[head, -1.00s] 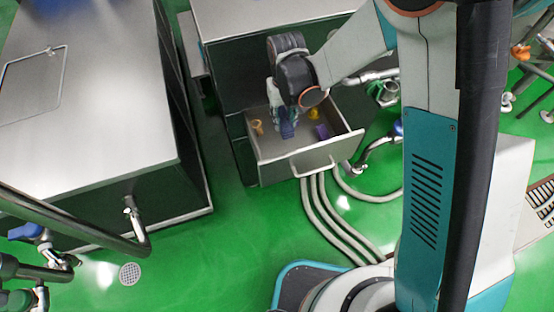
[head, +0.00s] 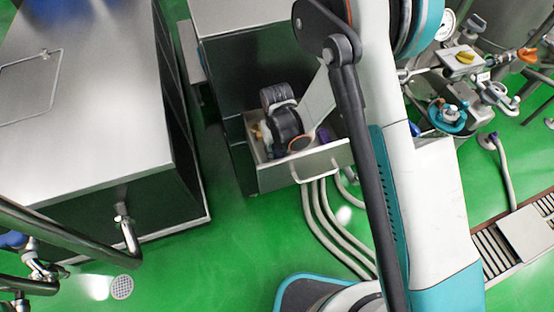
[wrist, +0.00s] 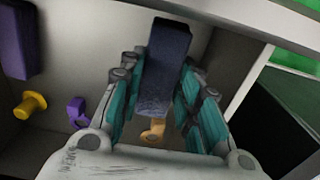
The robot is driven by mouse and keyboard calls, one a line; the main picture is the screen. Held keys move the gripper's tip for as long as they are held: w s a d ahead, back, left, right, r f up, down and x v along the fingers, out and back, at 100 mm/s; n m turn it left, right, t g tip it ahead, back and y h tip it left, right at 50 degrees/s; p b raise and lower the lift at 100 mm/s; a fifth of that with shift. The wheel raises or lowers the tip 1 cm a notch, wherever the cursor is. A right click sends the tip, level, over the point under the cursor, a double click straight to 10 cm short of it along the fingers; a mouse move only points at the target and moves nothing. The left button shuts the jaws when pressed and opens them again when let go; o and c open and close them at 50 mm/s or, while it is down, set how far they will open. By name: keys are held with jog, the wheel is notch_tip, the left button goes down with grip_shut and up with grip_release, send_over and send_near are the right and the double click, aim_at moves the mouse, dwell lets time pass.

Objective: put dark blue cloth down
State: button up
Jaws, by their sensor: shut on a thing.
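The dark blue cloth (wrist: 166,62) is a small folded block between the two teal-padded fingers of my gripper (wrist: 158,95) in the wrist view. My gripper is shut on it. In the head view my wrist is down in the open drawer (head: 300,170), and my arm hides the cloth and fingertips. The wrist view shows the cloth above or at the drawer floor (wrist: 100,65); I cannot tell whether it touches.
In the wrist view, a purple block (wrist: 14,40), a yellow piece (wrist: 30,104) and a small purple piece (wrist: 78,112) lie left in the drawer. An orange-yellow piece (wrist: 153,132) lies close below the cloth. The drawer wall (wrist: 245,75) is near on the right.

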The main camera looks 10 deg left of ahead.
aim_at(277, 152)
jog(key=shift+f+b, duration=0.8)
jog(key=shift+f, duration=1.3)
jog(key=shift+f, duration=0.25)
jog(key=o, duration=1.2)
jog(key=shift+f, duration=0.1)
notch_tip(277, 152, up, 13)
jog(key=p, duration=0.4)
jog(key=shift+f, duration=0.15)
